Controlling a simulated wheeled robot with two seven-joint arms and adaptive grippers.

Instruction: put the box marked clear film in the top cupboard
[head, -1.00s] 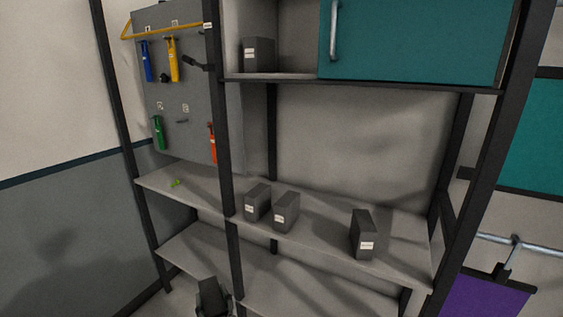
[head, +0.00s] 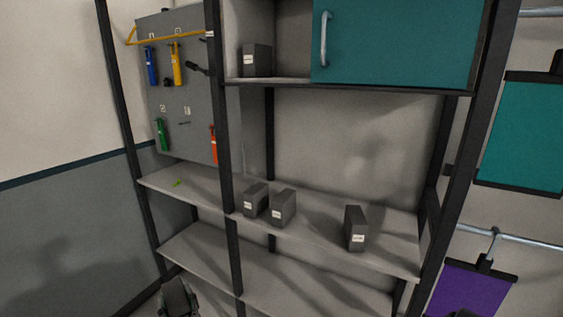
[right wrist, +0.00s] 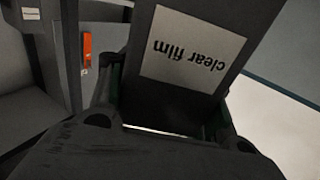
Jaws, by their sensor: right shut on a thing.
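The box marked clear film (right wrist: 195,55) is dark grey with a white label, upside down in the right wrist view. My right gripper (right wrist: 165,115) is shut on it, a finger on each side. In the head view my right gripper (head: 178,297) shows at the bottom edge, left of centre, below and in front of the shelves; the box is hard to make out there. The top cupboard (head: 350,88) is at the upper middle. Its teal sliding door (head: 395,42) covers the right part; the left part is open. My left gripper is not in view.
A grey box (head: 257,61) stands in the cupboard's open part. Three similar boxes stand on the middle shelf (head: 320,228): two near the post (head: 226,150), one farther right (head: 356,229). A tool board (head: 180,100) is at left. Teal and purple sheets (head: 470,290) hang at right.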

